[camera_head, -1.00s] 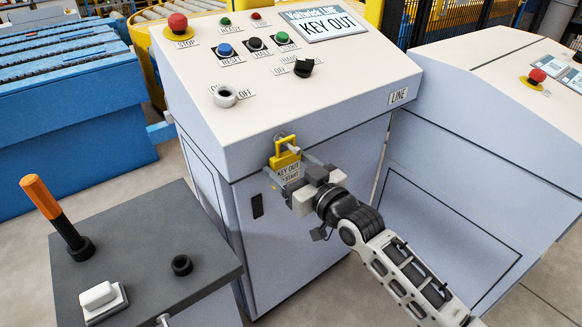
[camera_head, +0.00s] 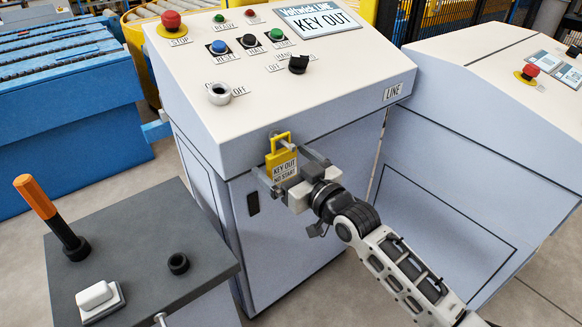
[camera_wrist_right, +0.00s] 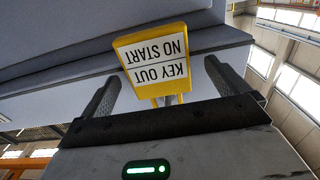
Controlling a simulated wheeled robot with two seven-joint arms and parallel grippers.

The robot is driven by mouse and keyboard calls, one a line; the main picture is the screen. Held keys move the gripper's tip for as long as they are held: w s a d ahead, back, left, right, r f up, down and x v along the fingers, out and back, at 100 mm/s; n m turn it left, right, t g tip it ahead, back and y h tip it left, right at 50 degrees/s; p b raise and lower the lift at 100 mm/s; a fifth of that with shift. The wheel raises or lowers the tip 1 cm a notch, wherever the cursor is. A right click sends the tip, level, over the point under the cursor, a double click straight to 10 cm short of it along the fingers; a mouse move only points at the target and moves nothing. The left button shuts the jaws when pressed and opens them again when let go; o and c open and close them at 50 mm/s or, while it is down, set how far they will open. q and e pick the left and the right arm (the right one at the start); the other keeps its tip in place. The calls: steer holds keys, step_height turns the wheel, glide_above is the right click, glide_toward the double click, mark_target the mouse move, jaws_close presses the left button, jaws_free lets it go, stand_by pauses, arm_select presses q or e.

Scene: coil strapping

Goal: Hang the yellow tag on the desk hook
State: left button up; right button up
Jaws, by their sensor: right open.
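The yellow tag (camera_head: 281,163), lettered "KEY OUT NO START", hangs upright by its yellow loop at the front of the desk console (camera_head: 240,105). The loop is around the desk hook (camera_head: 275,135), which is small and mostly hidden by the loop. My right gripper (camera_head: 289,167) is open, with a finger on either side of the tag and a visible gap to each. In the right wrist view the tag (camera_wrist_right: 155,60) appears upside down between the spread fingers (camera_wrist_right: 162,75). My left gripper is not in view.
A grey-topped stand (camera_head: 140,245) with an orange-handled lever (camera_head: 48,215) and a white switch (camera_head: 98,298) is at the lower left. A second console (camera_head: 480,130) stands at the right. Open floor (camera_head: 345,290) lies in front.

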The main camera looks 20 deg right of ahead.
steer(key=v, duration=1.2)
steer(key=s+a+f+g+h, duration=0.1)
steer(key=s+a+f+g, duration=0.1)
steer(key=s+f, duration=0.5)
steer(key=s+a+f+m+g+h, duration=0.1)
steer(key=s+f, duration=0.5)
steer(key=f, duration=0.6)
steer(key=a+g+h, duration=0.1)
steer(key=a+g, duration=0.1)
steer(key=g, duration=0.1)
steer(key=shift+s+g, duration=0.35)
steer(key=shift+g, duration=0.05)
steer(key=shift+c, duration=0.3)
